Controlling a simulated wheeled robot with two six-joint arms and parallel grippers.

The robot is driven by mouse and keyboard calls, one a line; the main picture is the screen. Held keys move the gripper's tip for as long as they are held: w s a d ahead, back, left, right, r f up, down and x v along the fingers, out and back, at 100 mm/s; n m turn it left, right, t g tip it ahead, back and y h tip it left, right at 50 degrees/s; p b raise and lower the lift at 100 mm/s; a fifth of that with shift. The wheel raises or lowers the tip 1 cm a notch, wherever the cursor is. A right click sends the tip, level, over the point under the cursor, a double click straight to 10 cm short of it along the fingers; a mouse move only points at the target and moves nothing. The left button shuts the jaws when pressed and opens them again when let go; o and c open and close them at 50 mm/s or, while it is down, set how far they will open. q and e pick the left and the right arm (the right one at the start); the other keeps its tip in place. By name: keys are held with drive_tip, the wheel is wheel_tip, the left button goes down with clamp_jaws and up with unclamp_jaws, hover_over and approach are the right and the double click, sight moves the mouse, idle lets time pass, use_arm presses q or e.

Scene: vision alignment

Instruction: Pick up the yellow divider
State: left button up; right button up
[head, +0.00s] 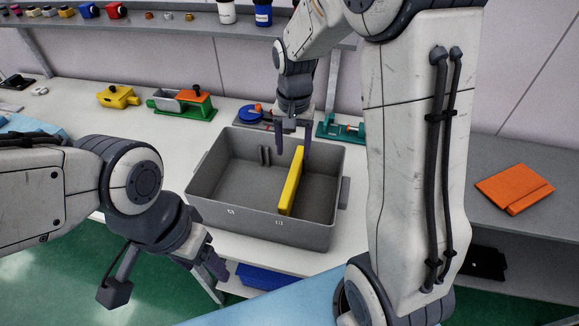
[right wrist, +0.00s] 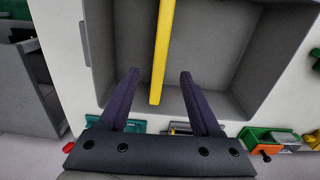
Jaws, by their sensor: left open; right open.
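The yellow divider (head: 291,182) stands upright inside the grey bin (head: 214,206), running from front to back. Its far end lies close to my right gripper (head: 293,143), which hangs down over the bin's back wall, open. In the right wrist view the yellow divider (right wrist: 161,50) reaches in between the two fingers of my right gripper (right wrist: 158,75), with gaps on both sides. Neither finger appears to touch it. My left gripper (head: 213,262) is open and empty, low in front of the table, left of the bin.
Behind the bin are a yellow clamp (head: 118,97), a green and orange fixture (head: 186,103), a blue round part (head: 250,114) and a green vise (head: 341,129). An orange folder (head: 515,188) lies on the right counter. A blue bin (head: 266,276) sits below the table.

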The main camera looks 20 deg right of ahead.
sight(293, 173)
drive_tip(key=f, duration=0.5)
drive_tip(key=shift+w+d+p, duration=0.2)
drive_tip(key=shift+d+p, duration=0.15)
drive_tip(key=shift+d, duration=0.05)
drive_tip(key=f, duration=0.1)
drive_tip(key=f+p, duration=0.1)
drive_tip(key=f, duration=0.1)
drive_tip(key=f+p, duration=0.1)
drive_tip(key=shift+a+f, duration=0.3)
drive_tip(key=shift+f, duration=0.4)
clamp_jaws()
idle(0.3)
